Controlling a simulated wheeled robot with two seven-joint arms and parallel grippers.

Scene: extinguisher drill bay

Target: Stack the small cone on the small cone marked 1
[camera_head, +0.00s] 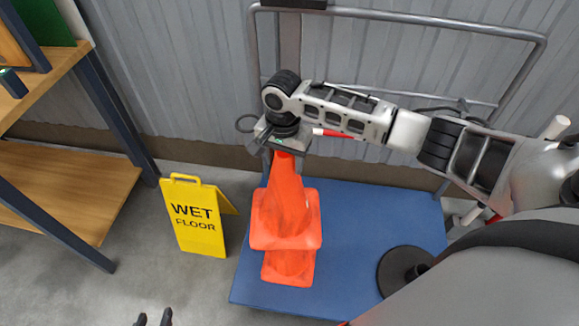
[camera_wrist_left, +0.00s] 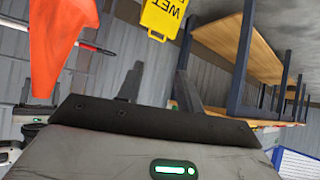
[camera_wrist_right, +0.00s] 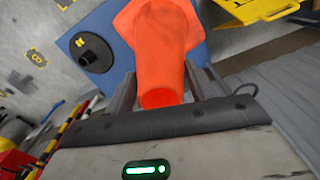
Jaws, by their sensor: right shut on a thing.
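My right gripper (camera_head: 284,142) is shut on the narrow top of an orange small cone (camera_head: 284,205), which hangs upright, wide base down. In the right wrist view its top (camera_wrist_right: 160,85) sits between the fingers. Directly under it, a second orange small cone (camera_head: 288,268) stands on a blue platform (camera_head: 345,215). The held cone's base hides the lower cone's upper part; I cannot tell whether they touch. No mark 1 is visible on the lower cone. My left gripper (camera_head: 153,318) is open and empty at the bottom edge, fingers apart also in the left wrist view (camera_wrist_left: 158,90).
A yellow wet floor sign (camera_head: 197,217) stands left of the cones. A wooden shelf unit (camera_head: 80,185) is further left. A black round base (camera_head: 402,268) sits at the platform's right. A grey metal rail frame (camera_head: 410,15) stands behind, before the corrugated wall.

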